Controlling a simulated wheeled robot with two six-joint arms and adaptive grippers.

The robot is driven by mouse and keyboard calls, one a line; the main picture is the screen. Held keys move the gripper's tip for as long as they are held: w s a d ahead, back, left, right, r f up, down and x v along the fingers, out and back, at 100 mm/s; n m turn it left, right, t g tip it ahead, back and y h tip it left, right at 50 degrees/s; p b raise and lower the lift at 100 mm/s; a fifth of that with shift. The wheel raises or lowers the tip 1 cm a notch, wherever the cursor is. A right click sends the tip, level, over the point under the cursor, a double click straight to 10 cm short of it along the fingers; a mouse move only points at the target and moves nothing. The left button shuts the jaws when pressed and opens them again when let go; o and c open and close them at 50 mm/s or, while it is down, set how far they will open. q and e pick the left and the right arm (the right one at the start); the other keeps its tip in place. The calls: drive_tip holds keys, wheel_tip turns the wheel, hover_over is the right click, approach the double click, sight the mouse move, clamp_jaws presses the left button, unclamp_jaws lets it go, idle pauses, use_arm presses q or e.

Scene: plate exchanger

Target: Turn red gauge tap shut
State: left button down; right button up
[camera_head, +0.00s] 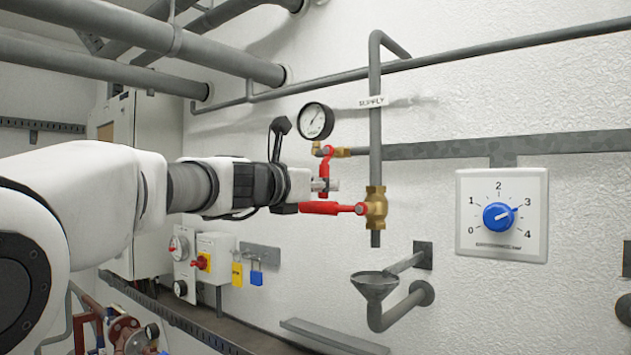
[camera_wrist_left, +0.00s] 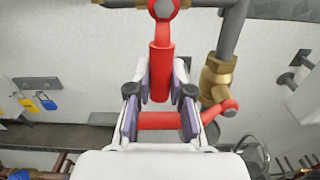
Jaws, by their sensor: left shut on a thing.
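The red gauge tap (camera_head: 324,163) sits on the brass fitting below the round pressure gauge (camera_head: 315,121), and its handle points down. In the left wrist view, the tap handle (camera_wrist_left: 160,72) stands between the two fingers. My left gripper (camera_head: 322,185) comes in from the left and is shut on this handle; the fingers hide part of its lower end in the head view. A second red lever (camera_head: 325,208) lies nearly level just below the gripper, on a brass valve (camera_head: 376,207). My right gripper is not in view.
A grey vertical pipe (camera_head: 375,120) with a supply label stands right of the tap. A funnel (camera_head: 375,284) is below the brass valve. A blue-knobbed dial (camera_head: 499,216) is on the wall at right. Yellow and blue padlocks (camera_head: 256,276) hang at lower left.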

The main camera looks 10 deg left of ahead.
use_arm(q)
drive_tip(key=shift+s+d+r+n, duration=0.1)
drive_tip(key=shift+s+r+n, duration=0.1)
drive_tip(key=shift+r+n, duration=0.2)
drive_tip(key=c, duration=1)
unclamp_jaws()
drive_tip(key=shift+w, duration=0.15)
drive_tip(key=shift+w+d+f, duration=0.25)
drive_tip(key=shift+d+f, duration=0.05)
drive_tip(key=shift+s+a+r, duration=0.1)
drive_tip(key=shift+r, duration=0.3)
wheel_tip(320, 180, up, 8)
drive_tip(key=shift+r, duration=0.6)
drive_tip(key=shift+f, duration=0.1)
